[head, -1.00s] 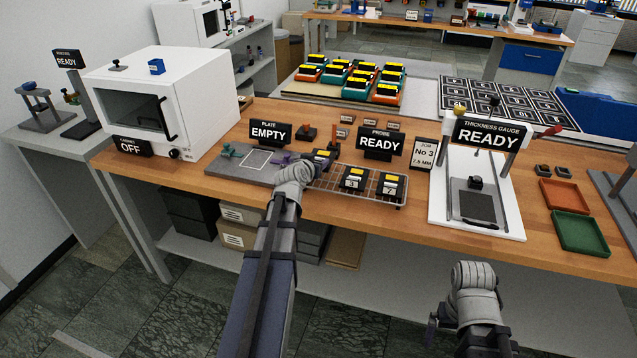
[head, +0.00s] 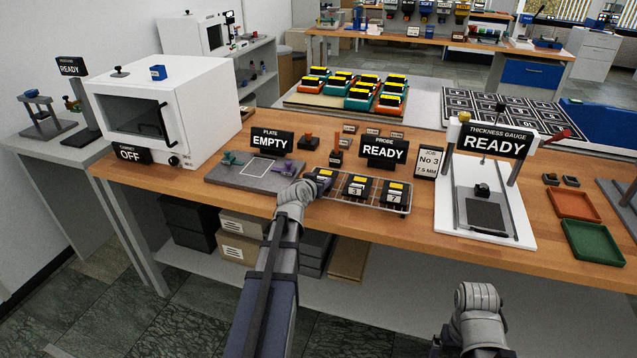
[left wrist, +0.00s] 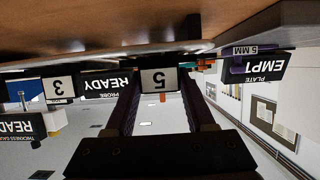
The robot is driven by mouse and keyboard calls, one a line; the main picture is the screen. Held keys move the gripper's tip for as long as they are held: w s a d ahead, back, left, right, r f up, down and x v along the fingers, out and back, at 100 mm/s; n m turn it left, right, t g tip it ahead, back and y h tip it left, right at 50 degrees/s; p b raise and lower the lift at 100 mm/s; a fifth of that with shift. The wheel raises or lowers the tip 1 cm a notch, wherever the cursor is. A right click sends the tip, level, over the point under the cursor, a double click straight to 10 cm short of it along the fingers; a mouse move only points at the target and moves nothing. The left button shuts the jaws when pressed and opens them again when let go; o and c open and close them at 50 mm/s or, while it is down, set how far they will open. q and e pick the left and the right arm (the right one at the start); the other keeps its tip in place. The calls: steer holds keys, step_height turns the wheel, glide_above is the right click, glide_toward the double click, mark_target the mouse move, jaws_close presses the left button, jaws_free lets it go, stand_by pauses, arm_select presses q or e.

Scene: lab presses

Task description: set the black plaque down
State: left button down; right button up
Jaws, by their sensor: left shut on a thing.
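My left gripper (head: 312,188) is shut on a black plaque (head: 323,179) with a yellow top, at the left end of a wire rack (head: 378,205).
The grey plate fixture (head: 240,178) with an EMPTY sign lies left of the rack. A READY probe sign (head: 384,151) stands behind it. The thickness gauge (head: 485,235) and red (head: 573,205) and green (head: 594,243) trays are to the right. A white cabinet (head: 165,105) stands left.

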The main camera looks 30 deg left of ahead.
arm_select(q)
steer(key=shift+c, duration=1.3)
jaws_free()
steer(key=shift+f, duration=0.1)
arm_select(e)
steer(key=shift+f, duration=0.1)
